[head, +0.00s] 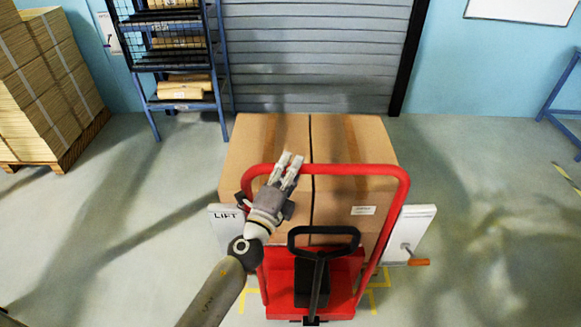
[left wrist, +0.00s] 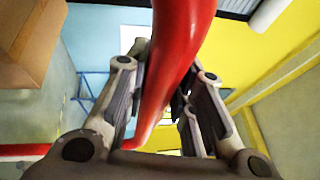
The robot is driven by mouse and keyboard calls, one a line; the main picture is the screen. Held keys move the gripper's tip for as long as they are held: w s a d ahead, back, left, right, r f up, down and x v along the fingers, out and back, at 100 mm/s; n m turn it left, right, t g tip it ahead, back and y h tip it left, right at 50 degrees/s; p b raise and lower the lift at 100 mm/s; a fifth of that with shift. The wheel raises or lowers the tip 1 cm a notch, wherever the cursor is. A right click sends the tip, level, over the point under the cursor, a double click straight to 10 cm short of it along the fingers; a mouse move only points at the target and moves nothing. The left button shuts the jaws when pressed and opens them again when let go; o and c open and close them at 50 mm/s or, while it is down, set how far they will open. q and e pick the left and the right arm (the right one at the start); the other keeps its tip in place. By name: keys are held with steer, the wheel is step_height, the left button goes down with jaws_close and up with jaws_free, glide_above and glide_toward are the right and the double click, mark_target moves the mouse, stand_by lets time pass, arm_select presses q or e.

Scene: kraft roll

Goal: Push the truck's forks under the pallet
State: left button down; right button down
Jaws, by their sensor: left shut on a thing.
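The red pallet truck (head: 330,170) stands at the lower middle of the head view, its upright red hoop in front of two large cardboard boxes (head: 265,140). A black handle (head: 323,236) rises from its red body. My left gripper (head: 286,172) is shut on the hoop's upper left part, and the red tube (left wrist: 178,60) runs between its fingers in the left wrist view. The pallet under the boxes and the truck's forks are hidden in the head view, so I cannot tell how they sit to each other. My right gripper is out of view.
A white panel marked LIFT (head: 227,228) and a white panel with an orange-handled crank (head: 412,230) flank the truck. Stacked cardboard on a pallet (head: 50,85) stands at left, a blue rack (head: 180,105) behind. Open floor lies on both sides.

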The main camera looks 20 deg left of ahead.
arm_select(q)
steer(key=shift+s+d+f, duration=0.2)
steer(key=shift+s+f, duration=0.15)
steer(key=shift+s, duration=0.05)
steer(key=shift+s+d+r, duration=0.1)
steer(key=shift+s+r, duration=0.1)
steer(key=shift+s, duration=0.15)
steer(key=c, duration=1.3)
jaws_free()
steer(key=shift+s+r, duration=0.1)
steer(key=shift+s, duration=0.05)
steer(key=shift+o, duration=0.5)
steer(key=shift+w, duration=0.2)
steer(key=v, duration=0.7)
steer(key=shift+s, duration=0.3)
